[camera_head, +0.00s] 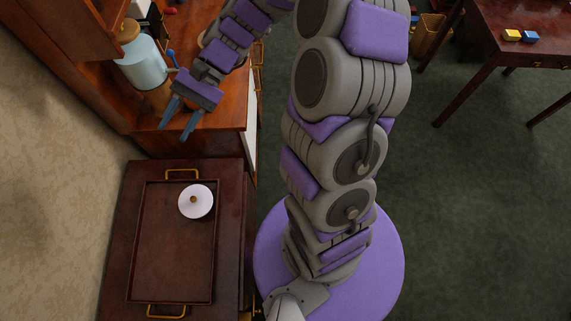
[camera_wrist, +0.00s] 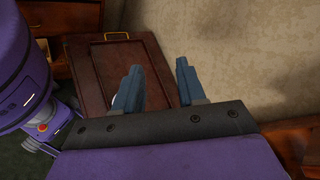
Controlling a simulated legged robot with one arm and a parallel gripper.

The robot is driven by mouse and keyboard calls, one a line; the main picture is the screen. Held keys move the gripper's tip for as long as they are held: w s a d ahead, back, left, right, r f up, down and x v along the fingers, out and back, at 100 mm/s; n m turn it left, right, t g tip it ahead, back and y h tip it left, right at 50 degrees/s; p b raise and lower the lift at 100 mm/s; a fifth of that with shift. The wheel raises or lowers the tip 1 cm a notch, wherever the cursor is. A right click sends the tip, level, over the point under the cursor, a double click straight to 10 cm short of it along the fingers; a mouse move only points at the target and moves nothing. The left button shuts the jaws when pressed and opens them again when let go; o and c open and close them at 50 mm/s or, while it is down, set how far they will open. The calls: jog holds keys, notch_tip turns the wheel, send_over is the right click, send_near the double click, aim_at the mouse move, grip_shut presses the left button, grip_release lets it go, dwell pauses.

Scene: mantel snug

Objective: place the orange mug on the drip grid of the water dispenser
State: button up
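I cannot make out an orange mug in either view. A glass vessel of pale blue water (camera_head: 143,64) with a wooden lid stands on the wooden cabinet at the upper left in the head view; it looks like the water dispenser. A brown part shows below it, and no drip grid can be made out. My gripper (camera_head: 174,131) is in front of this vessel, above the cabinet's near end, fingers pointing toward the tray side. In the wrist view, my gripper (camera_wrist: 156,77) has its two blue fingers apart with nothing between them.
The tray also shows in the wrist view (camera_wrist: 82,72). A wall borders the left. A desk (camera_head: 497,35) with small blocks stands upper right; green floor lies between.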

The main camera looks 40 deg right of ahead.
jog(key=s+d+r+n+h, duration=0.15)
jog(key=s+n+h, duration=0.35)
jog(key=s, duration=0.7)
jog(key=s+d+n+t+h, duration=0.1)
jog(key=s+d+t+h, duration=0.1)
jog(key=s+d+h, duration=0.5)
jog(key=s+d, duration=0.3)
jog(key=shift+d+n, duration=0.2)
jog(key=shift+n, duration=0.1)
jog(key=shift+f, duration=0.1)
jog(key=shift+f, duration=0.15)
